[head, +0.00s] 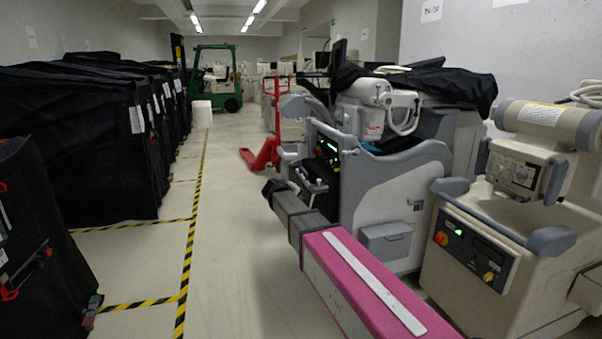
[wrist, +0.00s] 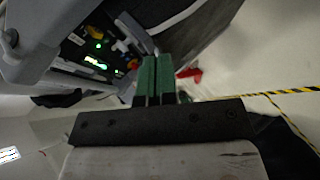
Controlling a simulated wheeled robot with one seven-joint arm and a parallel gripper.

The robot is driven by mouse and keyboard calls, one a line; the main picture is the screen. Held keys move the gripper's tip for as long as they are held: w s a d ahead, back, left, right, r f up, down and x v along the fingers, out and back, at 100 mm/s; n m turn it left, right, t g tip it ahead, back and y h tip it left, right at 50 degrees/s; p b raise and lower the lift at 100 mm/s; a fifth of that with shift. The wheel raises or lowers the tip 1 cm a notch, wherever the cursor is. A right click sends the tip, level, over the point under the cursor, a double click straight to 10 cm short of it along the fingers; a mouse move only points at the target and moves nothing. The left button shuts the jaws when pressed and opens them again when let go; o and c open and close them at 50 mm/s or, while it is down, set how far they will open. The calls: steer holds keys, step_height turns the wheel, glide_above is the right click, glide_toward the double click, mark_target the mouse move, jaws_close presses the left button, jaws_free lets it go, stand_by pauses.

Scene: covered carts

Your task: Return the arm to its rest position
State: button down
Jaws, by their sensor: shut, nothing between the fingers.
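My arm (head: 375,290), with a pink cover and grey end links, reaches forward from the lower right of the head view. My gripper (head: 270,189) is at its far end, dark and small there, in front of a grey-and-white medical cart. In the wrist view the green fingers of my gripper (wrist: 156,60) lie side by side, shut with nothing between them. The cart's control panel (wrist: 100,48) with green lights shows to the left of the fingers.
Grey-and-white cart (head: 385,200) stands close to the right of my arm; a beige cart (head: 500,262) is nearer. Black covered carts (head: 75,150) line the left. A red pallet jack (head: 265,155) and green forklift (head: 215,80) stand farther back. The aisle floor (head: 225,225) is clear.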

steer(key=s+d+f+m+g+y, duration=0.2)
steer(key=s+d+f, duration=0.4)
steer(key=s, duration=0.4)
steer(key=s+d+f+m+g+y, duration=0.2)
steer(key=s+d+f+g, duration=0.2)
steer(key=s+d+f, duration=0.3)
steer(key=s+d+f+m+g+y, duration=0.2)
steer(key=s+d+f, duration=0.5)
steer(key=s, duration=0.7)
steer(key=shift+s+f+m+g+y, duration=0.25)
steer(key=shift+f+m+g+y, duration=0.15)
steer(key=shift+f+g+y, duration=0.4)
steer(key=shift+f, duration=0.15)
